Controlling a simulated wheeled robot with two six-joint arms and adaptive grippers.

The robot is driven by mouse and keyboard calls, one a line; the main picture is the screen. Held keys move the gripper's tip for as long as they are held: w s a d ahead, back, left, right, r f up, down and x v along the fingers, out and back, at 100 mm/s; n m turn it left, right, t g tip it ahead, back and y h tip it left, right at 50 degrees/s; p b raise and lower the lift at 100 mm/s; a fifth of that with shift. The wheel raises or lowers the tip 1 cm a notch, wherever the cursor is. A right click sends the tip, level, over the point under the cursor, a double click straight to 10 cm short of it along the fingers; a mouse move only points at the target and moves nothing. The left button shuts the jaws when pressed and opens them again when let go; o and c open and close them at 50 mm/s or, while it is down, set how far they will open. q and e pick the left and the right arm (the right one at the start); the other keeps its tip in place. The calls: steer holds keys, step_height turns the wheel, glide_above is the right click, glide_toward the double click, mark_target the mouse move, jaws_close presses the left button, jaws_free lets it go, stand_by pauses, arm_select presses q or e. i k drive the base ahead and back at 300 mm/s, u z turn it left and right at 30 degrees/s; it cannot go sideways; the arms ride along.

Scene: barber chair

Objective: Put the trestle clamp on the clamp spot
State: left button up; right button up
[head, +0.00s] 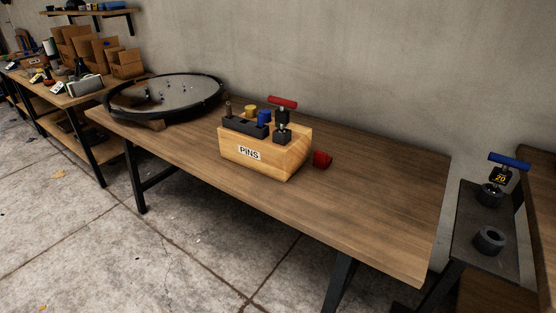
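No part is labelled as the trestle clamp, and I cannot tell for sure which thing it is. A red T-handled tool (283,104) stands upright at the right end of the wooden PINS box (265,158) on the long table. A blue T-handled tool (509,162) marked 20 stands upright on the dark narrow stand (480,218) at the right. A black ring-shaped holder (489,240) sits in front of it on that stand. No clamp spot can be made out for sure. Neither of my grippers is in view.
A round black-rimmed tray (165,97) with small pieces rests on the left of the wooden table (370,200). The table's right half is clear. Cardboard bins (80,48) crowd a bench at far left.

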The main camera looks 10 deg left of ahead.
mark_target(155, 109)
steer(key=u, duration=2.1)
steer(key=i, duration=1.85)
steer(key=z, duration=0.75)
